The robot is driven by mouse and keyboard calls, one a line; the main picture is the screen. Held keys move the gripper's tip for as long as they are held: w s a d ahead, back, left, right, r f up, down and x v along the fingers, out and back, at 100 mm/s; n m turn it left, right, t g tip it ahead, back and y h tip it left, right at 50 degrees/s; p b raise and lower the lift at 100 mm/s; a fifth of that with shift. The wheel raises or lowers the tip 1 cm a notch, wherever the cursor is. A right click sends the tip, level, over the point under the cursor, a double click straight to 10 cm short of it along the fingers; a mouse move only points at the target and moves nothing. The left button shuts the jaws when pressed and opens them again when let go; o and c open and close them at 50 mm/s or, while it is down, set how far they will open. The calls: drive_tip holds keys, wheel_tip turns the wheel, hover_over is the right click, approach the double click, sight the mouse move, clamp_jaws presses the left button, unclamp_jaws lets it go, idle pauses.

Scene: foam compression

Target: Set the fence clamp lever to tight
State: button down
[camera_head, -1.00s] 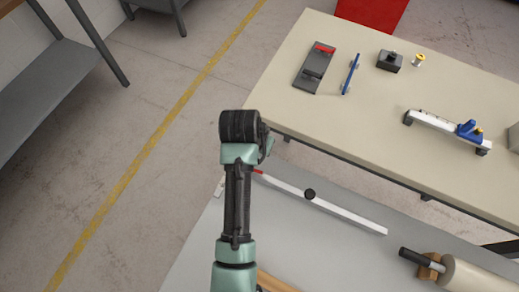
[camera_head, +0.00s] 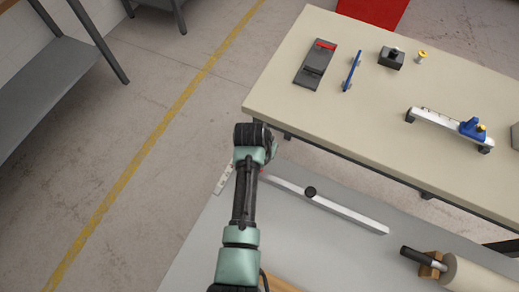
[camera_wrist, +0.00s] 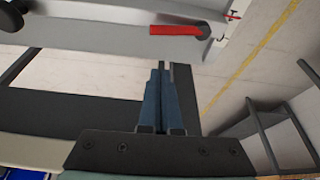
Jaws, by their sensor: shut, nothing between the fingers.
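The fence clamp lever (camera_wrist: 178,29) is a red handle with a dark round pivot at its right end. It lies nearly level across the top of the wrist view, at the end of the pale fence. In the head view the fence is a long white bar (camera_head: 345,213) with a black knob (camera_head: 310,191). Only a speck of red shows there beside my arm, which hides most of the lever. My gripper (camera_wrist: 161,68) is shut and empty. In the wrist view its fingertips appear below the lever, with no contact visible. The head view does not show the fingers clearly.
A grey surface (camera_head: 330,250) carries the fence, with a beige roll (camera_head: 477,278) at lower right. Open floor lies left.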

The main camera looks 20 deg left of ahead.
drive_tip(key=shift+s+f+p, duration=0.2)
drive_tip(key=shift+s+p, duration=0.3)
drive_tip(key=shift+s, duration=1.3)
